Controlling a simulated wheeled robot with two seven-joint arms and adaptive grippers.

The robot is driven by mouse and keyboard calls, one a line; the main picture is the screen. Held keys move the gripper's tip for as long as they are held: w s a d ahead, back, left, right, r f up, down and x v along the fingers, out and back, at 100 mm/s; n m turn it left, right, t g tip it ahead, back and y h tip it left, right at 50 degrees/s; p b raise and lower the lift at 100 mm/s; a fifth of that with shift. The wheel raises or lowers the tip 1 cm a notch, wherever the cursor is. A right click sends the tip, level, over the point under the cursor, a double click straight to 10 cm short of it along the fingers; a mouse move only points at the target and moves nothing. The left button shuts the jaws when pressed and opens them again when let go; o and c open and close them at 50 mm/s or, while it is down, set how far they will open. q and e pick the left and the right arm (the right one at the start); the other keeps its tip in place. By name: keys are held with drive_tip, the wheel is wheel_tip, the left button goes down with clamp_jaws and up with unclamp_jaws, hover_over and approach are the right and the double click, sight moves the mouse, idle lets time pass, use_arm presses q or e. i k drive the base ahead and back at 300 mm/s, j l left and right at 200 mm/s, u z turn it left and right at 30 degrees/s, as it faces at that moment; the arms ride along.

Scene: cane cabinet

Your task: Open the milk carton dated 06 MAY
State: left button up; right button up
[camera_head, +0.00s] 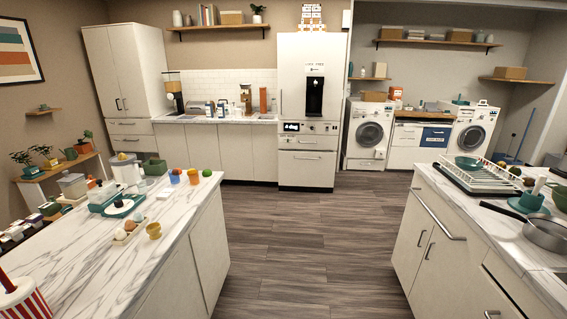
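I cannot make out any milk carton or a 06 MAY date in this view. A tall white refrigerator (299,125) with a dark dispenser panel (315,90) stands at the back centre. Its door and lower drawers are shut, so its inside is hidden. Neither of my grippers is in view.
The right counter (480,225) holds a dish rack (487,175) and a pan (546,234). The wooden floor (310,240) between them is clear. Washing machines stand back right.

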sight(221, 107)
drive_tip(key=i+l, duration=0.1)
drive_tip(key=i, duration=3.85)
drive_tip(key=i+u, duration=0.35)
drive_tip(key=i, duration=0.45)
drive_tip(key=i+j+u, duration=0.1)
drive_tip(key=i+u, duration=0.15)
drive_tip(key=i, duration=0.2)
drive_tip(key=i+u, duration=0.3)
drive_tip(key=i+j, duration=0.35)
drive_tip(key=i, duration=0.15)
drive_tip(key=i+j+u, duration=0.1)
drive_tip(key=i+j, duration=0.2)
drive_tip(key=i, duration=0.15)
